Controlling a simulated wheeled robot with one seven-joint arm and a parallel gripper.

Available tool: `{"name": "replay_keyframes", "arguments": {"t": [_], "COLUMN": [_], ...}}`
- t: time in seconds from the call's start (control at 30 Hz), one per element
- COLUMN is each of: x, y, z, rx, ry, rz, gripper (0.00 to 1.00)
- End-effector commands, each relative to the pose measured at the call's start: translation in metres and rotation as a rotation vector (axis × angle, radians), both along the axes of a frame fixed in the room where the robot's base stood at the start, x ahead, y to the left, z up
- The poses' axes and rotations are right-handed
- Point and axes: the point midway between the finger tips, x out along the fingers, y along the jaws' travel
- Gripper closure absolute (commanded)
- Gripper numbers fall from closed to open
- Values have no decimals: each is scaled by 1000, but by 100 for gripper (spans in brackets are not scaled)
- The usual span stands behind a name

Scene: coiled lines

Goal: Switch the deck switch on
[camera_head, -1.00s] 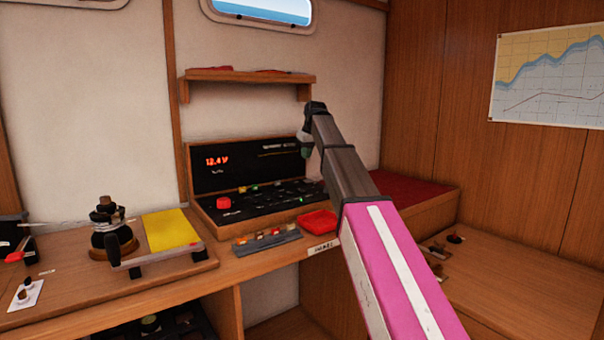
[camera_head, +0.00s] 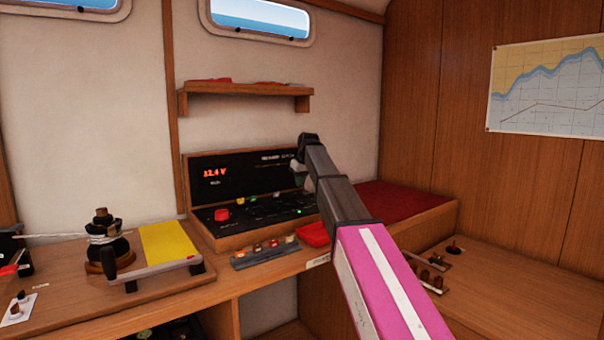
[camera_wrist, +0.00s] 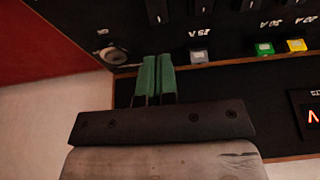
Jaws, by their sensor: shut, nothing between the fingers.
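The black switch panel (camera_head: 262,212) in its wooden case stands on the desk, with an upright back showing a red 12.4 V readout (camera_head: 215,173). Its switches are small, and I cannot read which one is marked deck. In the wrist view, black switch levers (camera_wrist: 200,6) line the top edge. My gripper (camera_head: 307,184) is at the panel's right end, partly hidden by my own arm. In the wrist view its green fingers (camera_wrist: 156,62) are together and empty, over the panel near the grey button (camera_wrist: 199,56). I cannot tell whether they touch anything.
A red knob (camera_head: 222,214) stands at the panel's left. A red tray (camera_head: 313,234) and a strip of coloured pieces (camera_head: 265,253) lie in front. A winch (camera_head: 103,240) with line and a yellow pad (camera_head: 167,243) are left. A shelf (camera_head: 246,93) hangs above.

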Motion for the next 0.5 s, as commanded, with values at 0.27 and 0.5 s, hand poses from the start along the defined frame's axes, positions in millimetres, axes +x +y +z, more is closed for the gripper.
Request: {"name": "replay_keyframes", "arguments": {"t": [0.27, 0.5], "x": [7, 9], "y": [5, 7], "z": [-43, -58], "rx": [-1, 0], "ry": [1, 0], "rz": [0, 0], "gripper": [100, 100]}}
